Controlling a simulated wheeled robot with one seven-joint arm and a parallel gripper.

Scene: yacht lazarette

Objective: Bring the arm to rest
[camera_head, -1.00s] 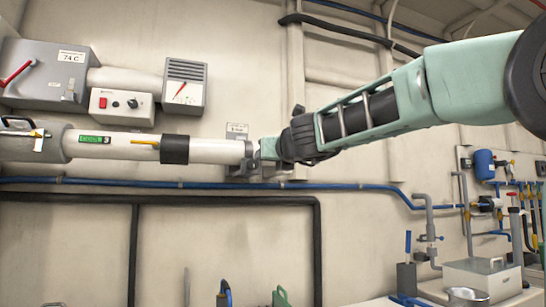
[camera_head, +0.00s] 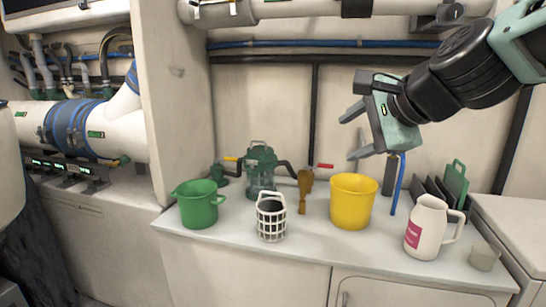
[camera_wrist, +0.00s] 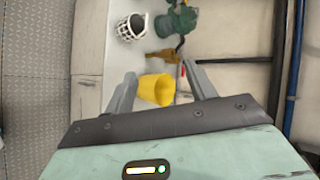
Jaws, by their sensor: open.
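My gripper (camera_head: 352,133) is open and empty in the head view. It hangs in the air above the counter, with its two grey fingers pointing left. My arm comes in from the upper right, bent at the dark wrist joint. In the wrist view the fingers (camera_wrist: 160,75) are spread apart with nothing between their tips. The yellow bucket (camera_head: 353,201) stands on the counter below the gripper. It also shows beyond the fingers in the wrist view (camera_wrist: 157,89).
The counter (camera_head: 310,245) holds a green jug (camera_head: 199,204), a white basket (camera_head: 271,217), a green strainer unit (camera_head: 261,168), a white pitcher (camera_head: 427,228) and a small cup (camera_head: 484,256). A pipe (camera_head: 290,8) runs along the wall above. Air left of the gripper is clear.

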